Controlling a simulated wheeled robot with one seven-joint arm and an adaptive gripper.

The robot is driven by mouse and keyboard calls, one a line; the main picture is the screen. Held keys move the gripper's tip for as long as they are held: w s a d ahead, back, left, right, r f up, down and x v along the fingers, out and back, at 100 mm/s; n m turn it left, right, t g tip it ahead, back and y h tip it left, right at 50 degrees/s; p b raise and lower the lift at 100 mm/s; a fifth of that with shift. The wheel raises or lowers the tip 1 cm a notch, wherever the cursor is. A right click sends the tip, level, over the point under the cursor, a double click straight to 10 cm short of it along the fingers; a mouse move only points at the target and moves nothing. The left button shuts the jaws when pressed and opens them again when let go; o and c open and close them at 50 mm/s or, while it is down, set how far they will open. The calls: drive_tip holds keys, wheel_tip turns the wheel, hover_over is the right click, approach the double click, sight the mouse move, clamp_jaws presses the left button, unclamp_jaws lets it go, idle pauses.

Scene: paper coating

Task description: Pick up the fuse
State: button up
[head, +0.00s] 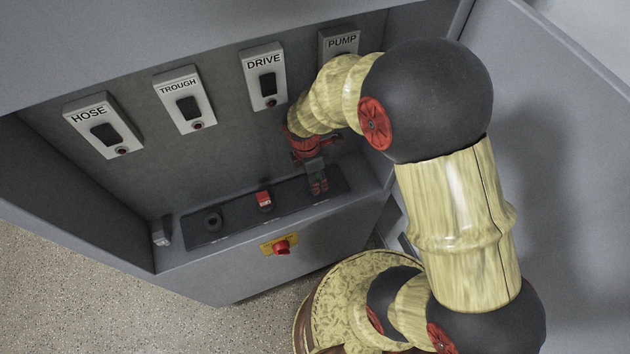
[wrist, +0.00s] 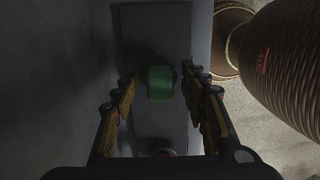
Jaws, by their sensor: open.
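A green block (wrist: 160,83), which looks like a fuse, stands on the dark strip (wrist: 152,35) in the wrist view. My gripper (wrist: 160,95) is open, with one finger on each side of the green block. The right finger looks closer to it than the left; I cannot tell whether either touches. In the head view my gripper (head: 318,186) reaches down to the right end of the strip and hides the green block. A red block (head: 264,200), perhaps another fuse, stands on the strip to the left.
A dark round socket or knob (head: 212,221) is at the strip's left. Panels labelled HOSE (head: 103,124), TROUGH (head: 185,99), DRIVE (head: 264,76) and PUMP (head: 339,42) line the back wall. A red button (head: 281,248) sits on the front face. Cabinet walls enclose the sides.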

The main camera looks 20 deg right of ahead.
drive_tip(key=c, duration=0.4)
drive_tip(key=c, duration=0.7)
clamp_jaws()
